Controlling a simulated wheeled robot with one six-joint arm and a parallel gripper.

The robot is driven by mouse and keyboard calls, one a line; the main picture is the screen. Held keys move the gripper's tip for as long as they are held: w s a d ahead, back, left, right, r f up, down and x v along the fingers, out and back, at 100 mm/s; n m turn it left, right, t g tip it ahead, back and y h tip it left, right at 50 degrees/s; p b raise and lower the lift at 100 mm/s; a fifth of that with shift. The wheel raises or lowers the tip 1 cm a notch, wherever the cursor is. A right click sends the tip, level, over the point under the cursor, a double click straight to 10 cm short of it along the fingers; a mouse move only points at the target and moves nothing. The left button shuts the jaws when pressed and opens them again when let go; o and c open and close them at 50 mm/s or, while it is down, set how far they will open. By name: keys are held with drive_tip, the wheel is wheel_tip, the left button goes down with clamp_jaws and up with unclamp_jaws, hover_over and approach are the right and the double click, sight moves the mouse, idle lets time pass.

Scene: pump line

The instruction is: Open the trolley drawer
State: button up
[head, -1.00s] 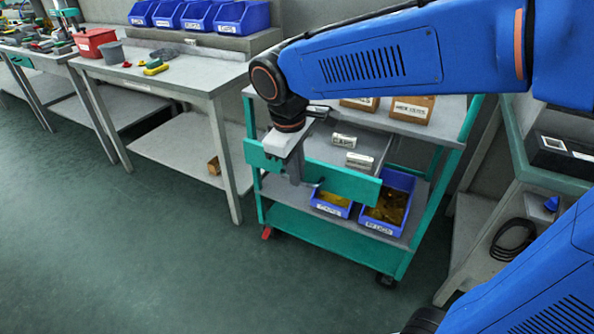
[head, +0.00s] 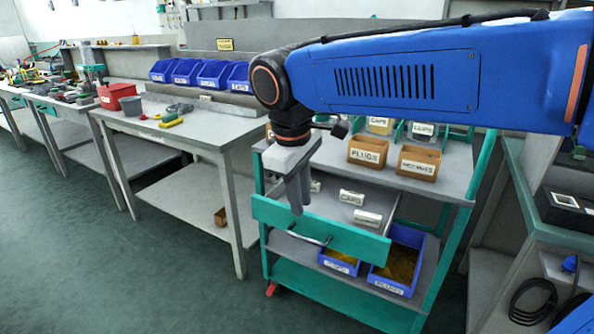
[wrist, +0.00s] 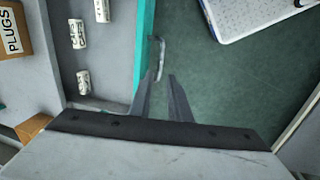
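The trolley drawer (head: 350,244) has a green front panel and stands pulled out of the grey and green trolley (head: 449,238). Its grey inside shows, with white labelled cylinders (head: 352,197) lying in it. The bar handle (head: 310,238) is on the drawer's outer face and also shows in the wrist view (wrist: 159,55). My gripper (head: 298,208) points down just above the drawer front, apart from the handle.
Boxes labelled plugs (head: 367,152) and another tan box (head: 418,162) stand on the trolley top. Blue bins (head: 408,262) sit on the shelf below the drawer. A workbench (head: 190,133) stands to the left, another bench to the right. The floor in front is clear.

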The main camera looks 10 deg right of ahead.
wheel_tip(320, 180, up, 7)
drive_tip(key=s, duration=0.1)
drive_tip(key=shift+a, duration=0.4)
drive_tip(key=shift+r, duration=0.1)
